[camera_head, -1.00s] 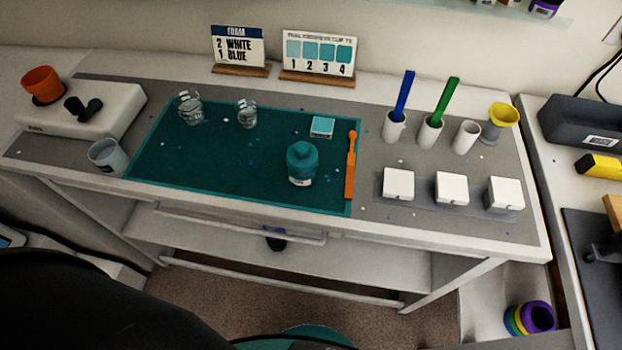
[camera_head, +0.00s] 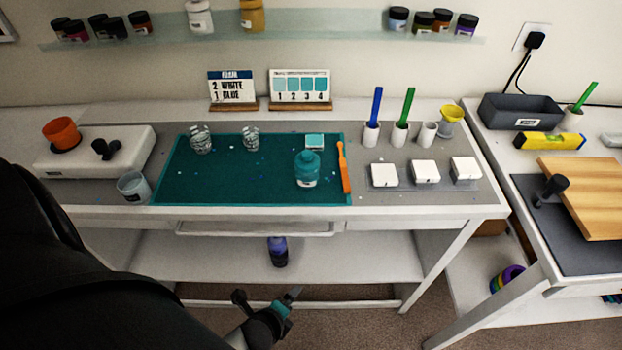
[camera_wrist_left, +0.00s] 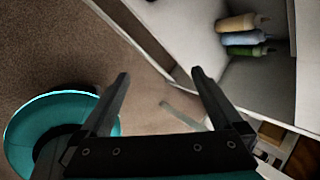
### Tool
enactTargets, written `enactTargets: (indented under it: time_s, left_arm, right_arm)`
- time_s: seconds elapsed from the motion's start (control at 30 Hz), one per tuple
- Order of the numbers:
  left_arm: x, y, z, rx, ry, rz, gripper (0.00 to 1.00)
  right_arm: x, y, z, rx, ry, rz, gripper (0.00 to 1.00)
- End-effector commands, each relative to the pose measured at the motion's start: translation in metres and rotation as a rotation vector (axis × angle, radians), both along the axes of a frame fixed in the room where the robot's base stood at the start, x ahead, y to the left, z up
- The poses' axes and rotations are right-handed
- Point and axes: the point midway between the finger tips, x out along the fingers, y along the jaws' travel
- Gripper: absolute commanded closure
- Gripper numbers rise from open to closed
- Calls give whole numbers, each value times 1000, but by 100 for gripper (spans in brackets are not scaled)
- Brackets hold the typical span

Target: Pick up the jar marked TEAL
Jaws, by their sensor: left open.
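A teal jar-like bottle (camera_head: 307,170) with a white label stands upright on the teal mat (camera_head: 225,182) in the head view. Its label is too small to read. Several small dark-lidded jars stand on the wall shelf, such as one at the left (camera_head: 140,21) and one at the right (camera_head: 398,19); their markings cannot be read either. My left gripper (camera_head: 266,296) is open and empty, low in front of the bench, below the mat and apart from every jar. My right gripper is not in view.
The bench front edge (camera_head: 400,213) lies between my left gripper and the bench top. An orange stick (camera_head: 344,170) lies right of the teal bottle; two clear cups (camera_head: 201,140) stand at the mat's back left. A lower shelf (camera_head: 350,257) holds a dark bottle (camera_head: 277,252).

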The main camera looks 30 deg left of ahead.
Motion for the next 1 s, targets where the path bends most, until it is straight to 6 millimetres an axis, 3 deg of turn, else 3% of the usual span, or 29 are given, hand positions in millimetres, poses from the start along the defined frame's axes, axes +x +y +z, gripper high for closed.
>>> enactTargets:
  time_s: [0.03,0.2,0.4,0.5,0.6,0.7,1.0]
  left_arm:
    - [15,3,29,84,-40,-94,0]
    - [56,12,119,417,-145,-377,0]
    - [83,22,223,807,-214,-593,0]
    - [89,26,259,943,-225,-647,0]
    - [91,28,279,1025,-225,-675,0]
    - [95,30,286,1061,-226,-686,0]
    - [135,43,269,1064,-226,-686,0]
  right_arm:
    - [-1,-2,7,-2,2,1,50]
    - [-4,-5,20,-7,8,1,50]
    - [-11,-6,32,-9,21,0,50]
    - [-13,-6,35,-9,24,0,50]
    - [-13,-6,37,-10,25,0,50]
    - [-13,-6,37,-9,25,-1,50]
    - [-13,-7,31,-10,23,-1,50]
